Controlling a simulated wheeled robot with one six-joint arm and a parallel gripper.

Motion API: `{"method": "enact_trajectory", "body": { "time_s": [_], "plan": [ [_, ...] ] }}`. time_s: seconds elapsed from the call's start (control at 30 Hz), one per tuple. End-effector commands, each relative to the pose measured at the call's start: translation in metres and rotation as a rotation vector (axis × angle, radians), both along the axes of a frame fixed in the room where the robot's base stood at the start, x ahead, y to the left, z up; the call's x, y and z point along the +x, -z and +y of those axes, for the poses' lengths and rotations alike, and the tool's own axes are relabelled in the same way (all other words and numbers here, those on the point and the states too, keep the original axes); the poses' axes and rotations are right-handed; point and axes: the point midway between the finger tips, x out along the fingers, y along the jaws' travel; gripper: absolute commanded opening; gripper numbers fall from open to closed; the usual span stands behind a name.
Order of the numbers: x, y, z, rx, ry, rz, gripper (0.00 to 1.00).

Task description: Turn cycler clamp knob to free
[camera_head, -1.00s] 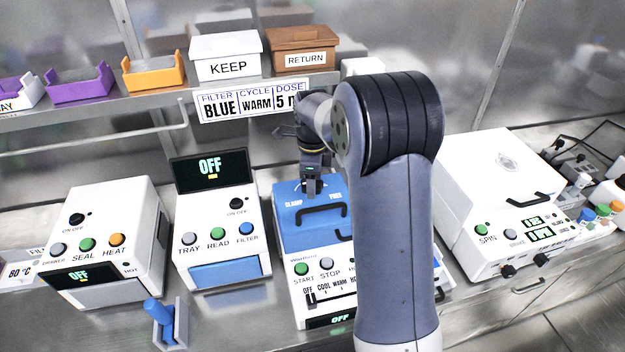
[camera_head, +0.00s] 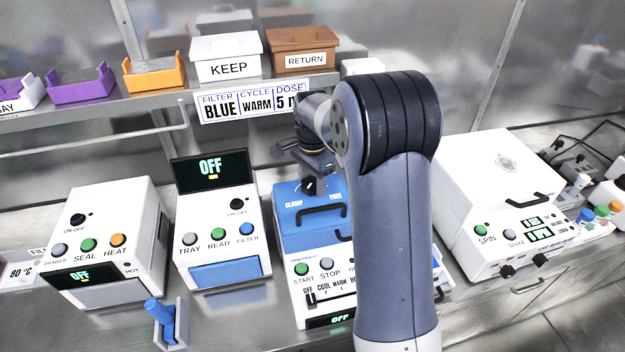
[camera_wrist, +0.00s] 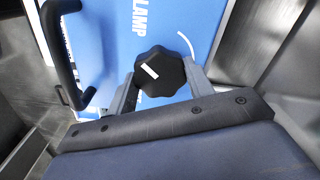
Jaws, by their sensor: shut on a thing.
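The cycler (camera_head: 295,232) is a white box with a blue lid, and the words CLAMP and FREE are printed on the lid. The clamp knob (camera_wrist: 158,72) is black and lobed with a white pointer line, on the blue lid in the wrist view. My gripper (camera_wrist: 160,84) is shut on the knob, one grey finger on each side of it. In the head view my gripper (camera_head: 312,188) is over the back of the lid, between the two words. The FREE word is out of the wrist view, and my arm hides the cycler's right side in the head view.
A black lid handle (camera_head: 322,210) stands just in front of the knob. The reader (camera_head: 220,235) is close on the left, and a white spinner (camera_head: 505,195) is to the right. A shelf with KEEP (camera_head: 228,58) and RETURN (camera_head: 305,50) boxes runs behind.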

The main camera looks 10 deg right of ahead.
Motion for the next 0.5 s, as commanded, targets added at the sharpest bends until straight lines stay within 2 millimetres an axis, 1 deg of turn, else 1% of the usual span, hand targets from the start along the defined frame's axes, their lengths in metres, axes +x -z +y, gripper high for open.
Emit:
{"method": "enact_trajectory", "body": {
  "time_s": [0.5],
  "plan": [
    [0.0011,-0.001,0.0007,0.0,-0.489,-0.002,0.27]
  ]
}}
